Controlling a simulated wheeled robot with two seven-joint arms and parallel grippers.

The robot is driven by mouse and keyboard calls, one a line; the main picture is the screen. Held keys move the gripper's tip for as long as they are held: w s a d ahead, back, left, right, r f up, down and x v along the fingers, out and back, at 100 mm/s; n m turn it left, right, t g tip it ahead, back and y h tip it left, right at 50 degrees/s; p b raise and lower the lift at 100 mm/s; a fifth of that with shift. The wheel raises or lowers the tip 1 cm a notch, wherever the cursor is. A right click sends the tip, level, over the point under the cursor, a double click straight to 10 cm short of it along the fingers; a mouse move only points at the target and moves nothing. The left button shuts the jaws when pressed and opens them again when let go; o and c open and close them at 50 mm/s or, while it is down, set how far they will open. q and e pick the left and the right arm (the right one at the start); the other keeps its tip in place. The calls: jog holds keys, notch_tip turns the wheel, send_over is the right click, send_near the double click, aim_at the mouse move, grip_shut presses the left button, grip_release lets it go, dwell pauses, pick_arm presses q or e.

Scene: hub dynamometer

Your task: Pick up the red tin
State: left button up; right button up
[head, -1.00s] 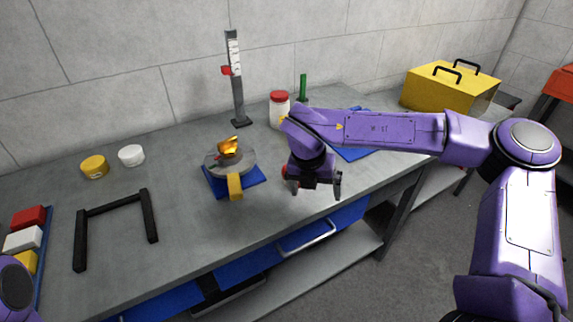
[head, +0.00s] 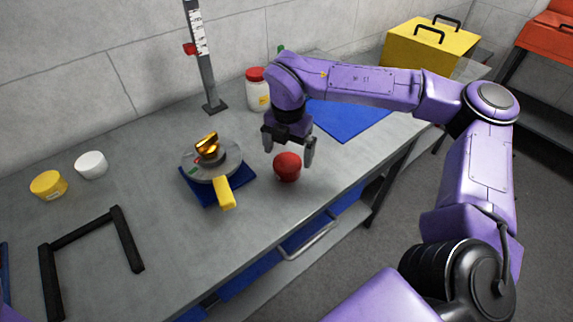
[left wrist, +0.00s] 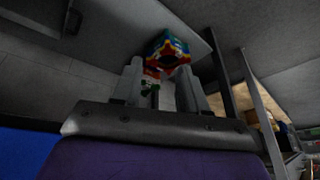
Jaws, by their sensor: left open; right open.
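The red tin (head: 287,167) is a small, round, red object standing on the grey bench near its front edge, in the head view. My right gripper (head: 289,150) points down just above and behind it, with its fingers apart and empty. The tin's top lies close below the fingertips; I cannot tell whether they touch. My left gripper (left wrist: 160,78) shows in the left wrist view, open, with multicoloured blocks (left wrist: 167,52) beyond its fingers. Its hand is not in the head view.
A round scale-like device (head: 212,162) with a yellow handle stands left of the tin. Behind are a red-lidded jar (head: 257,90) and a ruler stand (head: 203,60). A black frame (head: 85,235), yellow tin (head: 48,185) and white tin (head: 91,165) lie left. A blue mat (head: 345,118) lies right.

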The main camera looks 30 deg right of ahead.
aim_at(288, 161)
notch_tip(288, 161, down, 4)
jog(key=shift+r, duration=0.2)
jog(key=c, duration=1.2)
jog(key=shift+r, duration=0.15)
